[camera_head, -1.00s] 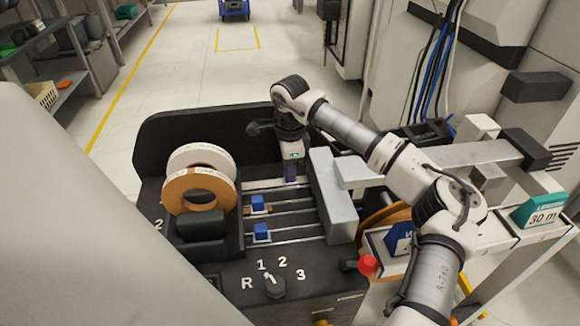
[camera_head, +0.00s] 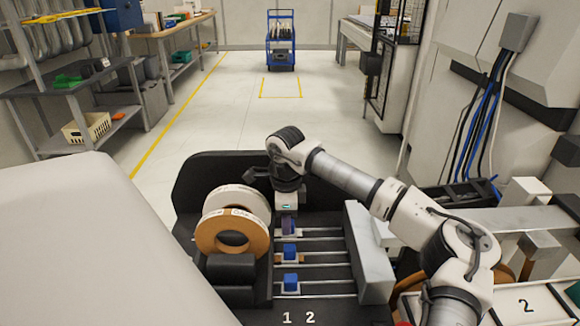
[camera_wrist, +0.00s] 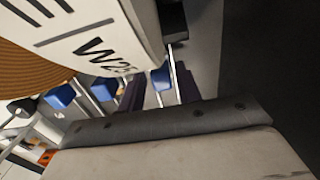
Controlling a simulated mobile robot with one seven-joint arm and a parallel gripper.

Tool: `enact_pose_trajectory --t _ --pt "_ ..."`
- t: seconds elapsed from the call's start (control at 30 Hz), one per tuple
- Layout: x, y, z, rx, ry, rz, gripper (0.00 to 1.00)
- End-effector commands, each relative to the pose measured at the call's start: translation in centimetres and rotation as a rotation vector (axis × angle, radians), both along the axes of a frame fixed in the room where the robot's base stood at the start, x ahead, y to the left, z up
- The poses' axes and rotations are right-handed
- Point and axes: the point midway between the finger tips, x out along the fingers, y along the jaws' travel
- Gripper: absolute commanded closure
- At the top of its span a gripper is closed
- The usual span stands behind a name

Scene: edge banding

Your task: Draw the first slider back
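Two blue sliders, a middle one (camera_head: 290,251) and a near one (camera_head: 291,281), sit at the left part of parallel rails in the head view. My gripper (camera_head: 289,226) points down over the farthest rail, in line with them. It hides most of what is at that rail in this view. In the wrist view, the farthest blue slider (camera_wrist: 162,78) lies between the two dark fingers (camera_wrist: 160,92), with a gap on each side, so my gripper looks open. The other two blue sliders also show there, left of the fingers.
A white roll (camera_head: 238,199) and a brown roll (camera_head: 232,232) stand just left of the rails. A grey block (camera_head: 368,252) bounds the rails on the right. A black rim (camera_head: 222,172) rises behind. The floor beyond is clear up to a blue cart (camera_head: 281,42).

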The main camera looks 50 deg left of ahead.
Motion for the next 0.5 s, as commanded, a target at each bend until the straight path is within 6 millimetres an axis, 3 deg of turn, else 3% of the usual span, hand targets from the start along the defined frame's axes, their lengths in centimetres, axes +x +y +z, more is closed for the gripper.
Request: enact_pose_trajectory --t 0.33,0.5 --pt "0.2 -0.1 0.0 -0.003 -0.002 -0.003 0.56" --pt "0.2 -0.1 1.5 -0.002 -0.004 -0.003 0.56"
